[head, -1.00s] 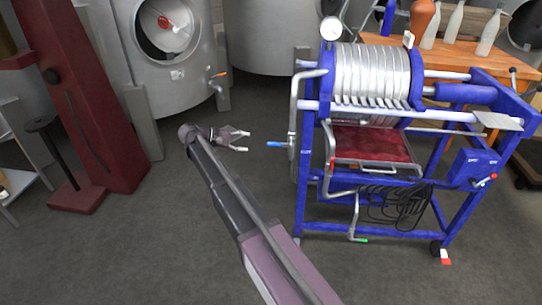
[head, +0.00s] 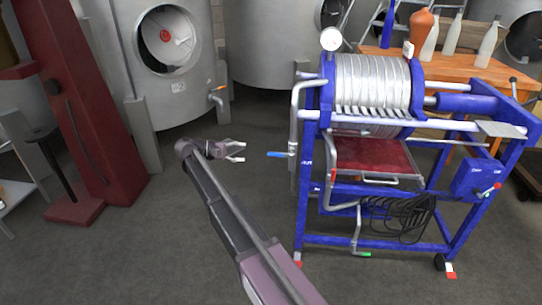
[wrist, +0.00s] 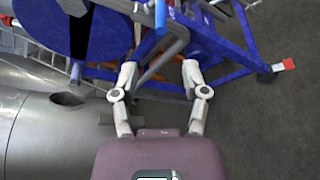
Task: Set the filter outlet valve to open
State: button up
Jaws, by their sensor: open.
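The plate filter press (head: 372,90) stands on a blue frame at the right in the head view. A blue-handled valve lever (head: 280,154) sticks out left from the pipe at its left side, about level. It also shows in the wrist view (wrist: 160,16), at the top middle. A green-tipped lever (head: 364,254) sits on a low pipe under the drip tray. I cannot read a label telling which is the outlet. My gripper (head: 240,153) is open and empty, a little left of the blue lever and apart from it. Its open fingers also show in the wrist view (wrist: 160,76).
A steel tank (head: 165,95) with an orange-handled tap (head: 218,92) stands behind my gripper. A wooden table (head: 465,70) with white bottles is behind the press. A dark red column (head: 80,100) stands at the left. The floor between column and press is clear.

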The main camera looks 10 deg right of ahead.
aim_at(267, 153)
jog(key=b+x, duration=0.2)
jog(key=x, duration=1)
jog(key=shift+d+f, duration=0.1)
jog(key=shift+d, duration=0.15)
grip_shut()
jog(key=shift+a, duration=0.2)
jog(key=shift+d, duration=0.2)
